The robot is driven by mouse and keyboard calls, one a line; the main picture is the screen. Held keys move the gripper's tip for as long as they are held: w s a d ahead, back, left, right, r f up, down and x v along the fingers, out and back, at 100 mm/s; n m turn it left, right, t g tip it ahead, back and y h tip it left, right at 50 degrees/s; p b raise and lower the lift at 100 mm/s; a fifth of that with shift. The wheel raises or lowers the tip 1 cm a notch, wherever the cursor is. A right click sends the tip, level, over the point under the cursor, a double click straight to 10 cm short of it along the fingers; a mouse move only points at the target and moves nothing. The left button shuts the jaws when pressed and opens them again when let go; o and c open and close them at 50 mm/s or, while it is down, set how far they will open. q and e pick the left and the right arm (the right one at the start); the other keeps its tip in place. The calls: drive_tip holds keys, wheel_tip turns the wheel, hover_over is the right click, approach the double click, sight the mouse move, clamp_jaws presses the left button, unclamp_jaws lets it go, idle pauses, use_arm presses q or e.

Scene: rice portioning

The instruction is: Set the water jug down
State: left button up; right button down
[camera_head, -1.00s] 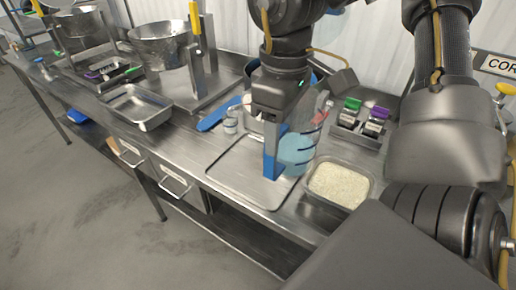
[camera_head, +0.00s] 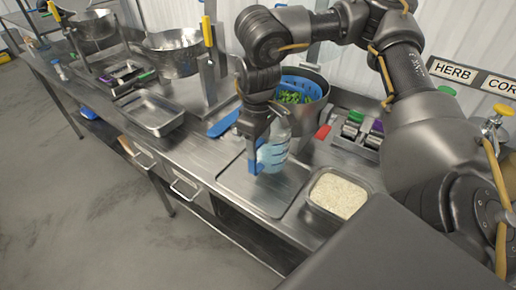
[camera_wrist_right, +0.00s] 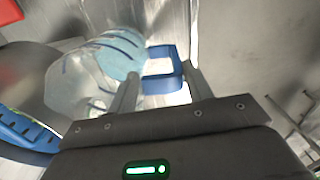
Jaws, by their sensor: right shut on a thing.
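The water jug (camera_head: 276,148) is clear, with pale blue water and dark blue level marks, and has a blue handle (camera_head: 253,157). It looks upright over the back part of a flat metal tray (camera_head: 238,183). I cannot tell whether its base touches the tray. My right gripper (camera_head: 256,133) is shut on the handle from above. In the right wrist view, the fingers (camera_wrist_right: 158,88) are on either side of the blue handle (camera_wrist_right: 163,70), and the jug (camera_wrist_right: 92,72) extends left. My left gripper is out of view.
A pan of pale rice (camera_head: 339,194) stands right of the tray. A pot with green leaves (camera_head: 318,88) is behind the jug. A blue utensil (camera_head: 223,124) lies left. Small green- and purple-topped items (camera_head: 355,117) and a red object (camera_head: 323,132) sit to the right.

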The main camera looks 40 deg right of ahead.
sight(258, 168)
drive_tip(key=shift+w+f, duration=0.25)
drive_tip(key=shift+f, duration=0.15)
drive_tip(key=shift+d+f+p, duration=0.1)
drive_tip(key=shift+f+p, duration=0.4)
drive_tip(key=shift+f, duration=0.95)
drive_tip(key=shift+f, duration=0.1)
drive_tip(key=c, duration=0.7)
unclamp_jaws()
drive_tip(key=shift+o, duration=0.4)
